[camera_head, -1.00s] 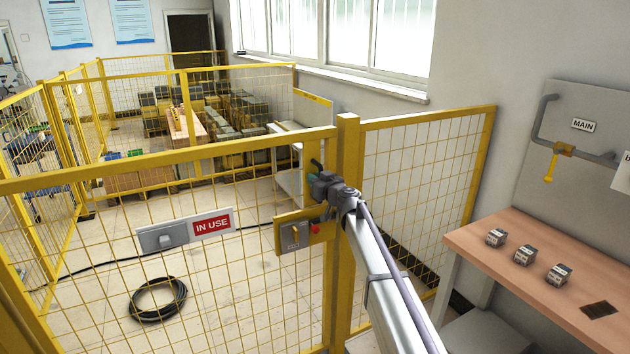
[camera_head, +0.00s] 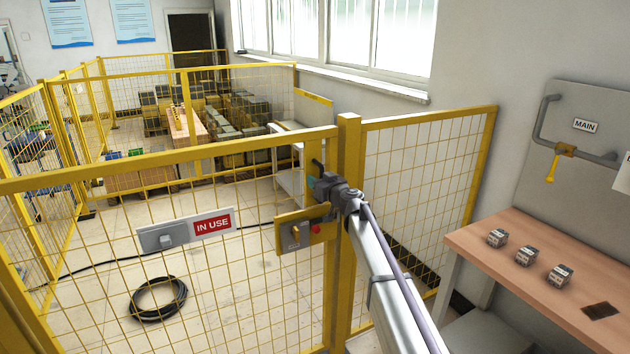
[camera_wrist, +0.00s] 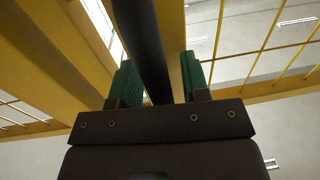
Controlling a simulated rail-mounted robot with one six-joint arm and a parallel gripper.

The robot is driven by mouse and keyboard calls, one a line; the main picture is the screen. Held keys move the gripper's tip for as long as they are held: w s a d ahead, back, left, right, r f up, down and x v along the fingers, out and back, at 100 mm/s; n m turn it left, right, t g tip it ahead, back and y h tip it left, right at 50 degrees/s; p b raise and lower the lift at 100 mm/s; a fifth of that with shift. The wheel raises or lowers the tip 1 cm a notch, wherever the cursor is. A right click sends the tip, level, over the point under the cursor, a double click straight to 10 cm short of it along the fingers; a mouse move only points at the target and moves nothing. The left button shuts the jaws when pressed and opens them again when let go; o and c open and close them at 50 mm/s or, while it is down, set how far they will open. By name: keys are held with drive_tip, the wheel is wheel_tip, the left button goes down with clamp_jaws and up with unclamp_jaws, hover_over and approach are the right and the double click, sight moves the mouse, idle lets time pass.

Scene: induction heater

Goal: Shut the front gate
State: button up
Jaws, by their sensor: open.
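The front gate (camera_head: 120,185) is a yellow mesh panel whose right edge stands close to the yellow post (camera_head: 346,240). I cannot tell from here whether a gap is left. My gripper (camera_head: 318,180) is at the gate's right upright, just above the latch box (camera_head: 297,234). In the wrist view my gripper (camera_wrist: 155,80) is open, with green pads on both sides of a dark bar (camera_wrist: 143,40), which looks like the gate's handle. The bar passes between the pads; a gap shows on its right side. Whether the left pad touches it is unclear.
A switch box and an IN USE sign (camera_head: 212,224) hang on the mesh. A coiled black cable (camera_head: 158,298) lies on the floor inside. A fixed mesh panel (camera_head: 420,190) and a wooden table (camera_head: 560,270) with small blocks stand at right.

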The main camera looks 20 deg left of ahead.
drive_tip(key=v, duration=1)
drive_tip(key=shift+s, duration=0.35)
drive_tip(key=shift+a+r, duration=0.1)
drive_tip(key=shift+a, duration=0.05)
drive_tip(key=s+d+f+m+g+h, duration=0.15)
drive_tip(key=s+d+f+g, duration=0.3)
drive_tip(key=s, duration=0.45)
drive_tip(key=s+d+f+m+g+h, duration=0.1)
drive_tip(key=s+d+f+g+h, duration=0.25)
drive_tip(key=s+f, duration=0.4)
drive_tip(key=s+d+f+m+g+h, duration=0.1)
drive_tip(key=s+d+m+h, duration=0.1)
drive_tip(key=s+d, duration=0.5)
drive_tip(key=s+d+f+m+g+h, duration=0.1)
drive_tip(key=s+d, duration=0.6)
drive_tip(key=d, duration=0.7)
drive_tip(key=s+d+f+m+g+h, duration=0.1)
drive_tip(key=s+d+f+m+h, duration=0.2)
drive_tip(key=s+d+h, duration=0.3)
drive_tip(key=s+d+m, duration=0.1)
drive_tip(key=d, duration=0.4)
drive_tip(key=shift+d+m, duration=0.15)
drive_tip(key=shift+m, duration=0.2)
